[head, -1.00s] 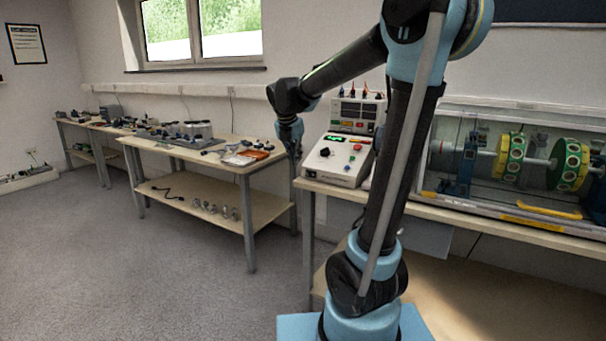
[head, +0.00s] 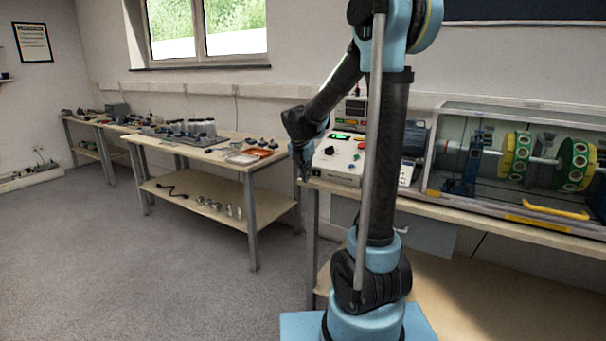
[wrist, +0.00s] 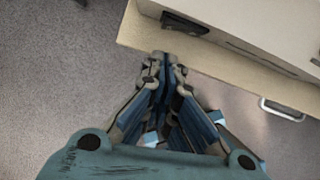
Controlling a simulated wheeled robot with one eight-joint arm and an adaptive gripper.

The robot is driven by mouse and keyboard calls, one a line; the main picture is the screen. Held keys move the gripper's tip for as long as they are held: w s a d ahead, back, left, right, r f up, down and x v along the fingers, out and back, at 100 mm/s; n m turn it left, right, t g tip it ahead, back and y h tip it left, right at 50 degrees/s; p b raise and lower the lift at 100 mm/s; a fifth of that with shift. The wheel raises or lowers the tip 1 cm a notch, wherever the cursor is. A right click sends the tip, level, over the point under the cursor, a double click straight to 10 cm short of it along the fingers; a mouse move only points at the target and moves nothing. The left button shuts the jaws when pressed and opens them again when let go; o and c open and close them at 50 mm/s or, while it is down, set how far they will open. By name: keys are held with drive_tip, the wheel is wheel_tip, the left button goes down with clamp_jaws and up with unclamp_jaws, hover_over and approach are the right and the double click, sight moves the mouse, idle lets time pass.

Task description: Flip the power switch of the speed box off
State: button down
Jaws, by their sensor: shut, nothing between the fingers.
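The speed box (head: 340,158) is a white sloped console with a green-lit display, a black knob and coloured buttons, on the right-hand bench. My arm hides part of it in the head view. In the wrist view its pale wall (wrist: 258,28) fills the upper right. A black switch-like part (wrist: 185,24), probably the power switch, sits low on that wall; its position cannot be read. My gripper (wrist: 168,60) is shut and empty, its tips at the bench edge, just short of the black part. In the head view my gripper (head: 304,174) hangs at the box's left side.
The bench top (wrist: 130,28) shows as a narrow strip beside the box. A metal handle (wrist: 282,108) juts out below the bench edge. A clear-covered rotor rig (head: 520,165) stands to the right. Open floor (head: 150,265) lies left, before another bench (head: 215,150) with parts.

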sight(315, 173)
drive_tip(key=shift+w+d, duration=0.5)
drive_tip(key=shift+w, duration=0.35)
drive_tip(key=shift+w, duration=0.15)
drive_tip(key=shift+w+d, duration=0.1)
drive_tip(key=shift+w, duration=0.1)
drive_tip(key=shift+s+d, duration=0.55)
drive_tip(key=shift+s, duration=0.05)
